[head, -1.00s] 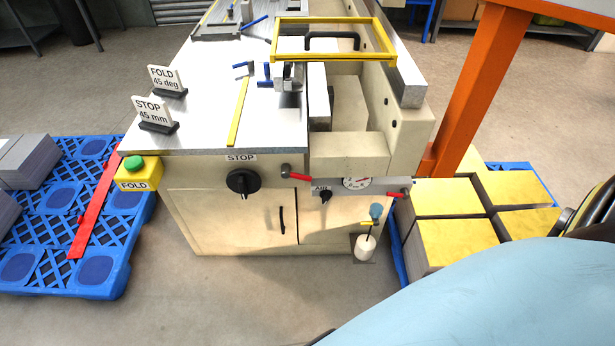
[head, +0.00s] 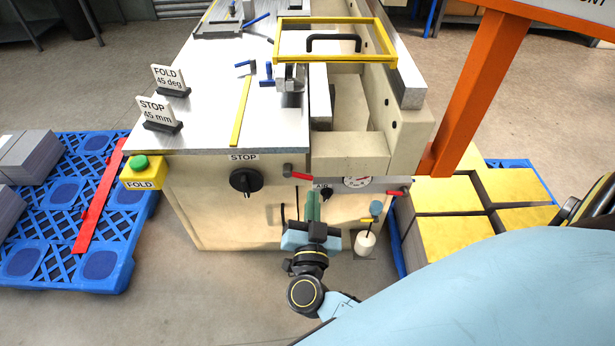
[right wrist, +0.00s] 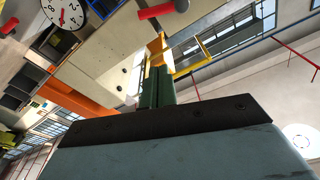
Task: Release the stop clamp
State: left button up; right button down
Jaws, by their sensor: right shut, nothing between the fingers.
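A red-handled clamp lever (head: 297,173) sits on the front of the machine, right of the black STOP knob (head: 245,182). A second red-handled lever (head: 397,192) is at the right end of the grey bar with the dial. Which one is the stop clamp is not labelled. My right gripper (head: 313,197) is shut and empty, with green fingers pointing up just below the bar, between the two levers and apart from both. The fingers (right wrist: 157,85) also show in the right wrist view, with a red handle (right wrist: 155,12) above them. My left gripper is out of view.
The white dial (head: 356,182) and a small black knob (head: 326,193) are close to the fingers. The yellow FOLD button box (head: 142,172) sticks out at left. An orange post (head: 470,100) stands at right.

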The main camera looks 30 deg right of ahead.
aim_at(307, 179)
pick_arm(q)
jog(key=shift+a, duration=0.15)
